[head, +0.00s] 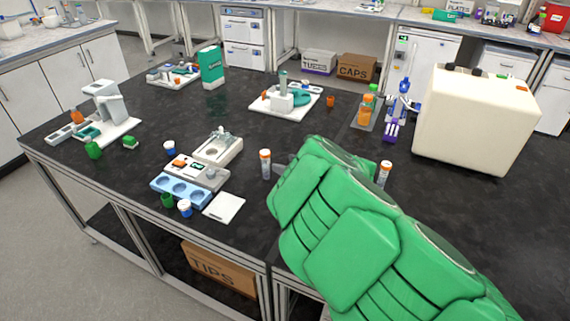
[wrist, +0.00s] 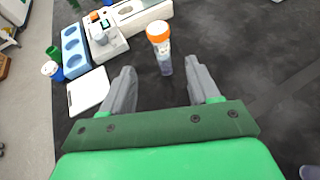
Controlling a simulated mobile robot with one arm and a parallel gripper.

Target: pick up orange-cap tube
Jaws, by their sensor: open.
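An orange-cap tube (head: 265,164) stands upright on the black bench, just left of my gripper's grey fingertip in the head view. It has a clear body with a white label. In the wrist view the same tube (wrist: 164,58) shows between and just beyond the two grey fingers. My gripper (wrist: 160,72) is open and empty, with a gap on each side of the tube. I cannot tell whether the fingertips reach around it.
A cream box-shaped machine (head: 474,120) and an orange bottle (head: 366,110) stand behind at right.

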